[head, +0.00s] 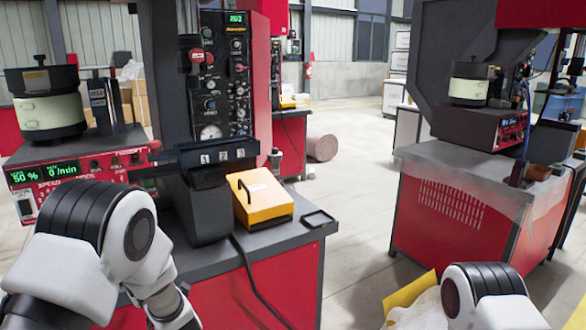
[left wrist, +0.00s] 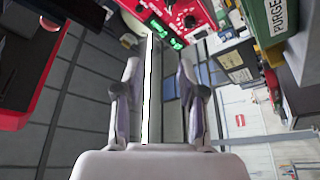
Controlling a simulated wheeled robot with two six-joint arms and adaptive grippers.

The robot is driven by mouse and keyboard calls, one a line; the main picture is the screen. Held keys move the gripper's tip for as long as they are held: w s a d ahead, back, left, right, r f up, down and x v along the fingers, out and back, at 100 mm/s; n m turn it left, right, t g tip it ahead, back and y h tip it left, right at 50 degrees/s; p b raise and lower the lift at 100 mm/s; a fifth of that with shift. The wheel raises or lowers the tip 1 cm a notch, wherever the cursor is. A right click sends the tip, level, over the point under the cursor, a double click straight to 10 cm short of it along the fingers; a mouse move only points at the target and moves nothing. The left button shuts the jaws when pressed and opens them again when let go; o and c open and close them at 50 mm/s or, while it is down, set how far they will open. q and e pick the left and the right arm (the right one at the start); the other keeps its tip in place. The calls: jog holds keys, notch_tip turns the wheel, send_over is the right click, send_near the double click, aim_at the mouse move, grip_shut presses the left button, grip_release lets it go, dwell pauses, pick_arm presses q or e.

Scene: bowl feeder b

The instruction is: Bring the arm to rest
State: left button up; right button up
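My left arm comes in at the lower left of the head view, in front of the bowl feeder station, and its gripper is out of that frame. In the left wrist view my left gripper (left wrist: 160,95) has its two fingers apart, with nothing held between them. That view looks up past a ceiling with a long white light strip. Part of my right arm shows at the lower right of the head view. My right gripper is not seen in either view.
A bowl feeder (head: 50,110) stands on a red control box (head: 80,168) at left, beside a tall control panel (head: 225,75). A yellow case (head: 262,198) and a small black tray (head: 319,218) lie on the bench. Another red machine (head: 470,205) stands right; open floor lies between.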

pick_arm(q)
jog(key=s+d+f+m+g+h+p, duration=0.1)
jog(key=s+f+m+g+h+p, duration=0.3)
jog(key=s+f, duration=0.65)
jog(key=s+d+f+m+g+h+p, duration=0.1)
jog(key=s+f+m+g+h+p, duration=0.15)
jog(key=s+f+m+h, duration=0.75)
jog(key=s+d+f+m+g+h, duration=0.1)
jog(key=s+d+f+m+g, duration=0.1)
jog(key=s, duration=0.7)
jog(key=s+d+f+m+g+p, duration=0.1)
jog(key=s+d+f+m+g, duration=0.1)
jog(key=s+d+f+g, duration=0.3)
jog(key=s+d+f, duration=0.1)
jog(key=s, duration=0.3)
jog(key=shift+m+h, duration=0.4)
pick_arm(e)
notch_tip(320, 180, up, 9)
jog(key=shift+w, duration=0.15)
pick_arm(q)
jog(key=shift+d+g, duration=0.1)
jog(key=shift+g, duration=0.15)
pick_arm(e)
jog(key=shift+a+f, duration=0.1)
